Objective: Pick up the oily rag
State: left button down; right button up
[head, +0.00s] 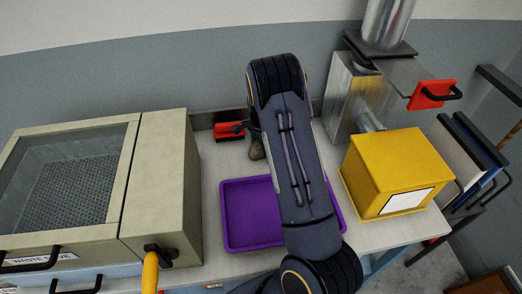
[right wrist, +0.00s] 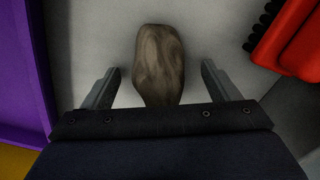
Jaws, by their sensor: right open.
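A brown, mottled, rounded lump, which looks like the oily rag (right wrist: 160,55), lies on the pale bench top in the right wrist view. In the head view the rag (head: 257,151) shows only in part, beside my right arm, which hides the rest. My right gripper (right wrist: 161,70) is open, with one finger on each side of the rag's near part. Gaps show between the rag and both fingers, and nothing is gripped. In the head view my right arm mostly hides this gripper. My left gripper is not in view.
A red brush-like thing (head: 228,134) with dark bristles lies close by at the back. A purple tray (head: 232,243) is in front, partly under my arm. A yellow box (head: 385,170) stands right, a beige machine (head: 163,180) left. A metal duct (head: 352,95) rises behind.

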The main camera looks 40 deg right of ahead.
jog(key=c, duration=1.1)
jog(key=shift+r, duration=0.15)
